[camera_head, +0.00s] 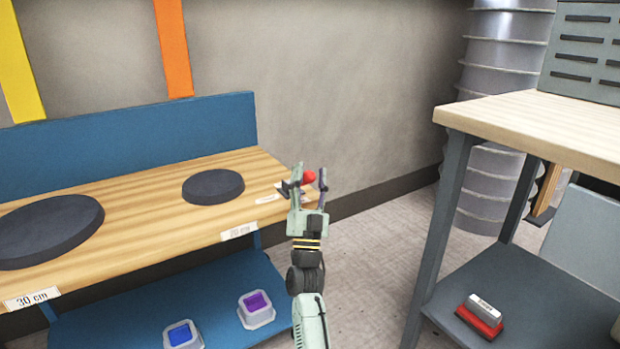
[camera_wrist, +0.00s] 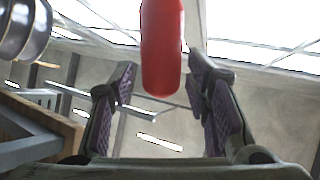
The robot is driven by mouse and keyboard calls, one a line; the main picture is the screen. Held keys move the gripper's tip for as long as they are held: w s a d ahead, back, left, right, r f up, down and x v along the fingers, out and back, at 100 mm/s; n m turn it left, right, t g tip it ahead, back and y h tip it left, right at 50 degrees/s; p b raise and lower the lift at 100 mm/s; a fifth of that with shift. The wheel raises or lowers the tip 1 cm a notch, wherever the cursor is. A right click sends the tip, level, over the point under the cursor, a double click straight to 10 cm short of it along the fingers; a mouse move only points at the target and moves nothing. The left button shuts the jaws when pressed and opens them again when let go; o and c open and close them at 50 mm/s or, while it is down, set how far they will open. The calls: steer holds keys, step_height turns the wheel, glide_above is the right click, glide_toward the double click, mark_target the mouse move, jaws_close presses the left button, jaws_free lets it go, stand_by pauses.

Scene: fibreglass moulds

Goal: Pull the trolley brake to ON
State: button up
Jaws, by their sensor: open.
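The brake's red grip (camera_head: 308,177) shows at the right end of the wooden-topped blue trolley (camera_head: 150,205). In the wrist view the red grip (camera_wrist: 162,45) is a rounded cylinder entering from the top, with its end between my two fingers. My gripper (camera_head: 309,188) is open around the grip, with a gap visible on both sides in the wrist view. I cannot tell how deep the grip sits between the pads. The lever's base and any ON marking are mostly hidden behind my gripper or too small to read.
Two dark round discs (camera_head: 213,186) (camera_head: 50,230) lie on the trolley top. Blue and purple-filled containers (camera_head: 183,335) (camera_head: 257,308) are on its lower shelf. Open floor lies between.

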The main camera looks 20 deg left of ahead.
step_height(320, 180, up, 10)
stand_by(0.6)
